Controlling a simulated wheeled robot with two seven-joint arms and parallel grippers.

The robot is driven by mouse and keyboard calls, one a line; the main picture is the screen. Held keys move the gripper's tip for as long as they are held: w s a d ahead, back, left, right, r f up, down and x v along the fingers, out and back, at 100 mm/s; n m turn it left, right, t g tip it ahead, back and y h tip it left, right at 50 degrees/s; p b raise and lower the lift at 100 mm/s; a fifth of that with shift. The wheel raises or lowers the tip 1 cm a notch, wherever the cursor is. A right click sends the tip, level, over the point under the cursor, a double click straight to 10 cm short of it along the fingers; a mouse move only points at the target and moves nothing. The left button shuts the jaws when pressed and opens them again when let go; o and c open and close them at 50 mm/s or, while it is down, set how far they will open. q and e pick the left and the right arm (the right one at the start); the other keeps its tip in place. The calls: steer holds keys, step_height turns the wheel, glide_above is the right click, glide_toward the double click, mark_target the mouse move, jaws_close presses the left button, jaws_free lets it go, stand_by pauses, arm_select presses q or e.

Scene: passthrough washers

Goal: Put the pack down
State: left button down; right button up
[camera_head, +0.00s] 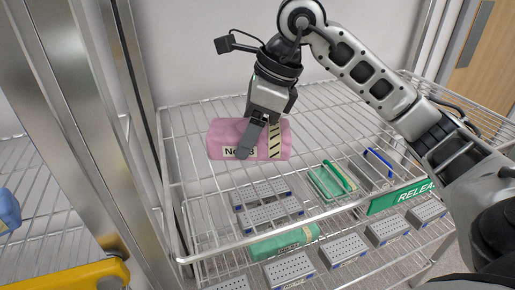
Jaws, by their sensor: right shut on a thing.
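The pack (222,137) is a pink wrapped bundle with a white label, partly readable, and a striped tape band. It shows in the head view, over the left back part of the wire shelf (180,218). My right gripper (250,142) comes down from above and is shut on the pack, its finger covering part of the label. I cannot tell whether the pack's underside touches the wires. My left gripper is not in view.
A green "RELEA" sign (400,196) hangs on the front edge. A steel post (95,130) stands at left. Bare wire lies right of the pack.

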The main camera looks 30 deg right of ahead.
mark_target(283, 122)
steer(key=shift+w+d+f, duration=0.25)
steer(key=shift+d+f, duration=0.7)
steer(key=shift+f, duration=0.15)
steer(key=shift+d+f, duration=0.1)
steer(key=shift+f, duration=1.55)
steer(key=shift+f, duration=0.1)
steer(key=o, duration=1.2)
steer(key=shift+c, duration=0.2)
steer(key=shift+r, duration=0.2)
steer(key=v, duration=1.1)
steer(key=shift+d+r+p, duration=0.1)
steer(key=shift+r+p, duration=0.2)
steer(key=shift+r, duration=0.1)
